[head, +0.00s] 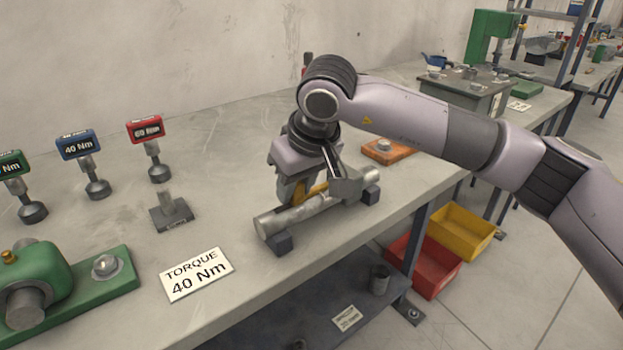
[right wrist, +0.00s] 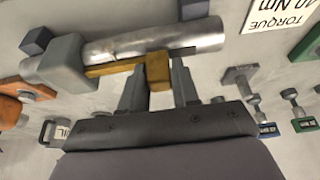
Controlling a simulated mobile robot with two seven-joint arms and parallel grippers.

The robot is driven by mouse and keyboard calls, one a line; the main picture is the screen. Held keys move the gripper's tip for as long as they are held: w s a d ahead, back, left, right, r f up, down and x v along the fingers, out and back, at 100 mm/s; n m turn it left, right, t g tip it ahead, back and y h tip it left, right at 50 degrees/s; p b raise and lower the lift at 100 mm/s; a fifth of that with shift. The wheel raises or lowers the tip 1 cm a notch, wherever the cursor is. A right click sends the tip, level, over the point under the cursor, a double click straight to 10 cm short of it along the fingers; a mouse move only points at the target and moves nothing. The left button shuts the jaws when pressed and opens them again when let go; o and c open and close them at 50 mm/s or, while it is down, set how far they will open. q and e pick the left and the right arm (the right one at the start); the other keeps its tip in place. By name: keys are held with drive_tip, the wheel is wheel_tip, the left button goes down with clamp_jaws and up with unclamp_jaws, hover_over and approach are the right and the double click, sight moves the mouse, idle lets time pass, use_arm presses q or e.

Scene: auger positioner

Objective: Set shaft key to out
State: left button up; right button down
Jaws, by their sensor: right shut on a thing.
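A bare metal shaft (head: 275,226) lies on two dark support blocks near the bench's front edge. It also shows in the right wrist view (right wrist: 155,42). A grey block-like collar (right wrist: 62,62) surrounds its far end, seen in the head view too (head: 350,184). The brass-yellow shaft key (right wrist: 157,70) has a long bar beside the shaft, running toward the collar, and an upright tab. My right gripper (right wrist: 158,84) is shut on the tab, one finger on each side. In the head view the key (head: 313,191) is partly hidden by my gripper. My left gripper is not in view.
A sign reading TORQUE 40 Nm (head: 197,274) lies left of the shaft. Green, blue (head: 78,145) and red (head: 145,129) torque tools stand further left, beside a green machine (head: 42,275). An orange block (head: 387,150) sits behind the shaft. Red and yellow bins are on the floor.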

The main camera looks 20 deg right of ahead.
drive_tip(key=shift+s+a, duration=0.15)
drive_tip(key=shift+a, duration=0.3)
drive_tip(key=c, duration=0.9)
unclamp_jaws()
drive_tip(key=shift+a, duration=0.15)
drive_tip(key=shift+r, duration=0.15)
drive_tip(key=shift+v, duration=3.45)
